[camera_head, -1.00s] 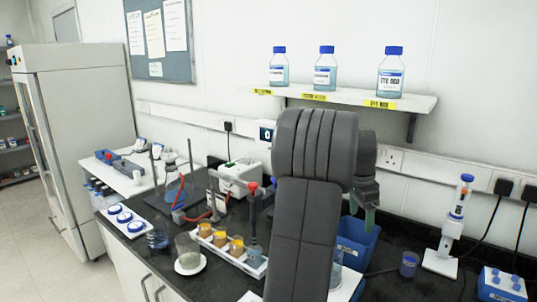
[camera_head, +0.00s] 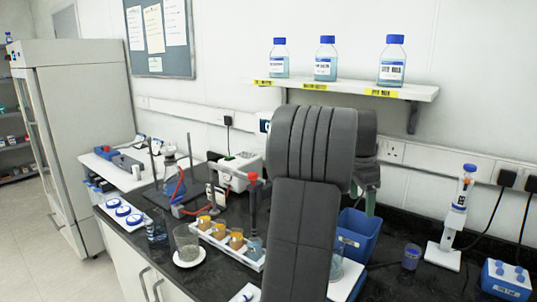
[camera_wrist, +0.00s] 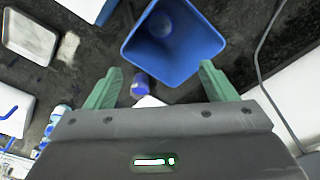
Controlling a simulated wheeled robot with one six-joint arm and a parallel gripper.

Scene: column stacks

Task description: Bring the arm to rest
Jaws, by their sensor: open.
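My gripper shows in the wrist view (camera_wrist: 160,85) with its two green fingers spread wide apart. Nothing is held between them. A blue open bin (camera_wrist: 195,55) lies beyond the fingertips in that view, with a round thing inside it. A small blue-capped vial (camera_wrist: 143,84) shows between the fingers, below the bin's edge. In the head view my grey arm stands folded in the middle of the picture and hides part of the bench. Only a bit of green finger shows at the right of the arm, partly behind it. The blue bin (camera_head: 358,238) stands behind the arm.
Left of my arm stand a white rack (camera_head: 222,240) with orange-topped jars and a beaker (camera_head: 188,245). At right are a pipette on a stand (camera_head: 458,210), a small blue vial (camera_head: 412,257) and a blue rack (camera_head: 505,280). A wall shelf (camera_head: 425,93) holds several blue-capped bottles.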

